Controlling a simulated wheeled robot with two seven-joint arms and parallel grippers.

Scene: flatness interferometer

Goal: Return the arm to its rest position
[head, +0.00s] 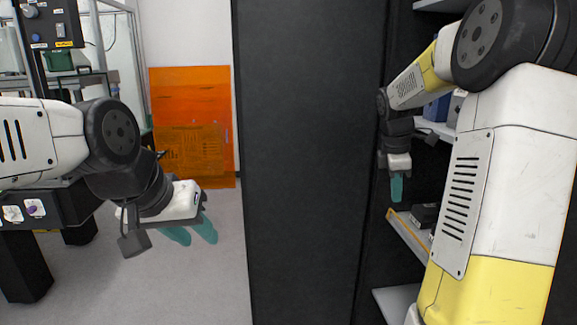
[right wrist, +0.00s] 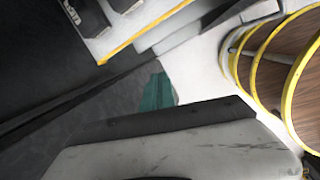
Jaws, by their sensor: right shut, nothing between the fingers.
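My left gripper (head: 199,239) hangs over the grey floor at the left of the head view. Its two teal fingers point down and stand apart, with nothing seen between them. My right gripper (head: 397,195) points down in front of the shelving, right of the dark panel. Its teal fingers are together and empty. In the right wrist view the teal fingertips (right wrist: 158,92) show past the pale gripper body, with nothing held.
A tall dark panel (head: 305,160) stands in the middle. Shelves with a yellow-edged tray (head: 408,237) are close to my right gripper. An orange panel (head: 190,125) is behind my left gripper. A dark bench (head: 55,207) is at left. Free floor (head: 125,285) lies below.

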